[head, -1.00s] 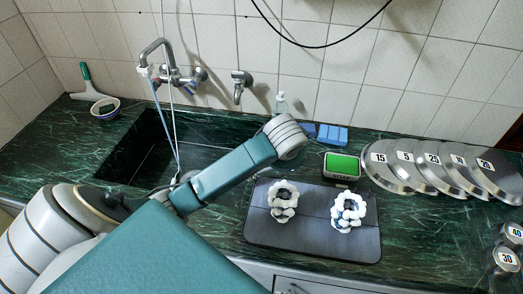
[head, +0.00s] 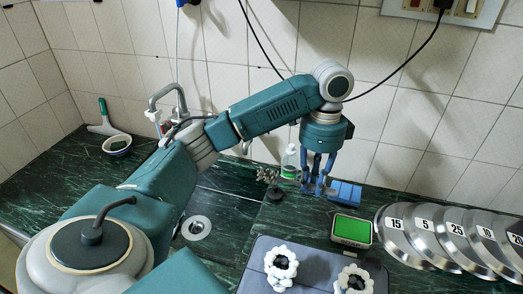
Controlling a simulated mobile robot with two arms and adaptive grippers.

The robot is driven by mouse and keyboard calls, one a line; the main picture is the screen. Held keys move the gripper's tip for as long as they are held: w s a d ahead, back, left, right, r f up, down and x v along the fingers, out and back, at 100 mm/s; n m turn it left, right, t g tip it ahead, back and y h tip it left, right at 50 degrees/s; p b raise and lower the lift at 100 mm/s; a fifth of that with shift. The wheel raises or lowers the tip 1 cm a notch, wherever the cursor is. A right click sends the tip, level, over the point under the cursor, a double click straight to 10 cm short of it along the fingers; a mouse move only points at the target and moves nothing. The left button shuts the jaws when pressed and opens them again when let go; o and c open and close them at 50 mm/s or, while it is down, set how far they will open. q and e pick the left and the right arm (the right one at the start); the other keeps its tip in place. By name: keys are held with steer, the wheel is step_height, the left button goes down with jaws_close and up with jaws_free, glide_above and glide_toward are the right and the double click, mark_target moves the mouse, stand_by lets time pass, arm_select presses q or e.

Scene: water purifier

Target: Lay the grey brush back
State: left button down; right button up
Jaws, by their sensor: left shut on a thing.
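My left gripper (head: 316,186) hangs fingers down over the back of the counter, with its blue fingers close together around a thing. A small grey-brown, bristly thing with a dark part under it, which looks like the grey brush (head: 268,176), shows just left of the fingers. The part between the fingers is hidden, and I cannot tell whether the brush touches the counter. My right gripper is not in view.
A soap bottle (head: 290,161) stands behind the fingers and blue sponges (head: 345,194) lie right beside them. The sink (head: 225,207) is at left.

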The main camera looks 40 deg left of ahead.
arm_select(q)
steer(key=shift+f, duration=0.45)
steer(key=p, duration=0.2)
glide_above(303, 234)
step_height(303, 234, down, 15)
steer(key=shift+w, duration=0.1)
step_height(303, 234, down, 3)
steer(key=shift+r+p, duration=0.1)
steer(key=shift+p, duration=0.7)
steer(key=shift+f, duration=0.5)
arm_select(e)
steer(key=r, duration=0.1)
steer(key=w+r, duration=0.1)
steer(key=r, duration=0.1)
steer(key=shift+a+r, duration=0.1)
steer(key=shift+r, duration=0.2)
arm_select(q)
steer(key=c, duration=1.5)
jaws_free()
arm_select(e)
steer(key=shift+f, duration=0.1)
